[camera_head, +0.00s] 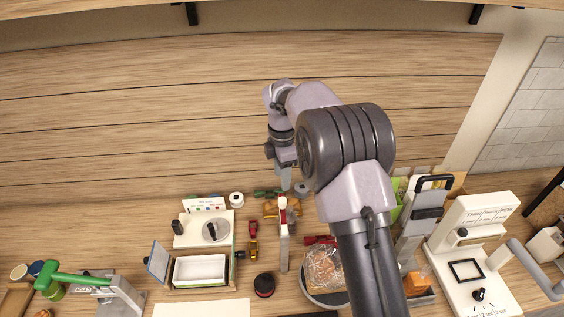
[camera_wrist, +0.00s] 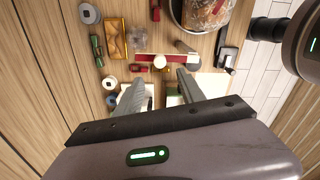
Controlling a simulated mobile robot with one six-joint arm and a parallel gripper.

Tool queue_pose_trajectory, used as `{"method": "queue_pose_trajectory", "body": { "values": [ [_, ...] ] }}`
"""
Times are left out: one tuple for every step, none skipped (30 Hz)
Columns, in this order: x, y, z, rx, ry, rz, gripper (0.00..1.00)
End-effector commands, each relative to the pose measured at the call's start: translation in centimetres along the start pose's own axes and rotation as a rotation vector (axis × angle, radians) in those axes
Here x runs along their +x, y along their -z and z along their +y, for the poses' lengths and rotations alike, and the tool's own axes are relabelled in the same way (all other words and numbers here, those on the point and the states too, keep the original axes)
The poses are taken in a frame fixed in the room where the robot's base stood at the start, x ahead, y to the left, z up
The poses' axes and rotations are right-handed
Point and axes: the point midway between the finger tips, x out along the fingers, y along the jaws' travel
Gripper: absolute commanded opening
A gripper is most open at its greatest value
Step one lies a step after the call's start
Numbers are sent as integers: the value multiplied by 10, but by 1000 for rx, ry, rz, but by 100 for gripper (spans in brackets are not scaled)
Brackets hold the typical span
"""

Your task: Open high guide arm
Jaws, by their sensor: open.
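A tall narrow post (camera_head: 284,240) with a red and white top stands at the middle of the bench, below my gripper (camera_head: 285,178) in the head view. In the wrist view a red and white bar (camera_wrist: 181,58) with a round cream knob (camera_wrist: 159,62) lies just beyond the fingertips of my gripper (camera_wrist: 159,84). This may be the top of the same post; I cannot tell for sure which part is the high guide arm. My gripper is open and empty, its two fingers apart. No contact with the bar or knob shows.
A white box with a raised blue lid (camera_head: 158,260) stands to the left. A wrapped hamper (camera_head: 323,268) in a round tray is right of the post, partly behind my arm. A white sealer-like machine (camera_head: 475,235) is at the right. Gold and red items crowd the post.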

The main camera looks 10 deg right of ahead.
Motion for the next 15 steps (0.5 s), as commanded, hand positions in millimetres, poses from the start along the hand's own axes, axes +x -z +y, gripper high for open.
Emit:
{"method": "queue_pose_trajectory", "body": {
  "values": [
    [-15,0,1,0,-3,0,46],
    [-23,0,1,1,-4,0,46],
    [-32,0,0,0,-3,0,46],
    [-38,0,0,0,-2,0,46],
    [-44,0,1,0,-2,0,46],
    [-50,0,0,0,-1,0,46],
    [-54,0,0,0,-1,0,46],
    [-56,0,0,0,0,0,46],
    [-59,0,0,-1,-1,0,46],
    [-60,0,0,-1,-1,-1,46],
    [-61,0,0,-1,0,0,46],
    [-62,0,0,-1,0,0,46],
    [-62,0,0,-1,1,0,46],
    [-61,0,0,-1,1,0,46],
    [-61,0,0,0,1,0,46]
  ]
}}
